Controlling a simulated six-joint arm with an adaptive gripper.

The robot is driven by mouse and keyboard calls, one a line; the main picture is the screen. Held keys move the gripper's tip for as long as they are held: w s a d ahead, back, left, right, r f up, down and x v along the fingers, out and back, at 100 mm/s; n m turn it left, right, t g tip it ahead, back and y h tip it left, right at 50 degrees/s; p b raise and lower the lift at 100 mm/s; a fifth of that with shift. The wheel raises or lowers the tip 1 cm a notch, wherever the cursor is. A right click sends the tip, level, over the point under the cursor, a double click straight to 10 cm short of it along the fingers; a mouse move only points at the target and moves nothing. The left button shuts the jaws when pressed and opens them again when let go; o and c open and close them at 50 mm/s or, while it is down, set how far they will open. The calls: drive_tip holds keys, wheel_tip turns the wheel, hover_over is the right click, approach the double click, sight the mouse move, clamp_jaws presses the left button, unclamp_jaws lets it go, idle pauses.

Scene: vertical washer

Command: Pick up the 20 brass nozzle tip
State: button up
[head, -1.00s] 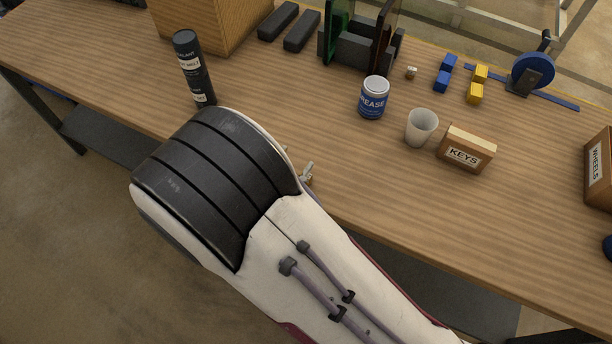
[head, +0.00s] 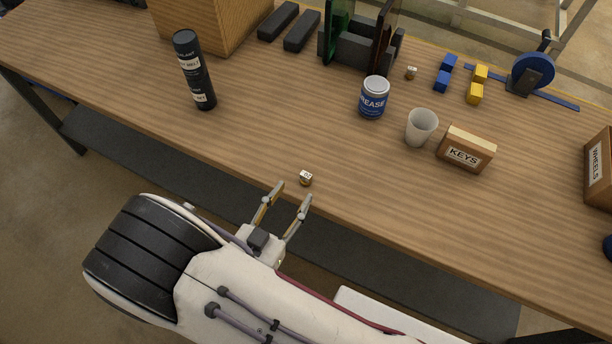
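A small brass-coloured piece with a pale top (head: 306,178) sits on the wooden table near its front edge. It looks like a nozzle tip, but any number on it is too small to read. A similar small piece (head: 411,73) stands farther back, right of the dark rack. My gripper (head: 292,192) is open and empty at the table's front edge. Its two fingers are spread and point toward the near piece, which is just beyond the fingertips and apart from them.
A black sealant tube (head: 194,70) stands at left. A grease can (head: 374,98), a white cup (head: 421,127) and a KEYS box (head: 466,149) stand right of centre. Blue blocks (head: 445,74) and yellow blocks (head: 477,85) lie farther back. The table around the near piece is clear.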

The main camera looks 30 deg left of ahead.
sight(304, 179)
drive_tip(key=shift+w+f, duration=0.2)
drive_tip(key=shift+w, duration=1.05)
drive_tip(key=shift+w, duration=0.1)
drive_tip(key=shift+w+f, duration=0.2)
drive_tip(key=shift+w, duration=0.6)
drive_tip(key=shift+w+f, duration=0.2)
drive_tip(key=shift+w, duration=0.65)
drive_tip(key=shift+w+f, duration=0.2)
drive_tip(key=shift+w, duration=0.6)
drive_tip(key=shift+c, duration=0.3)
clamp_jaws()
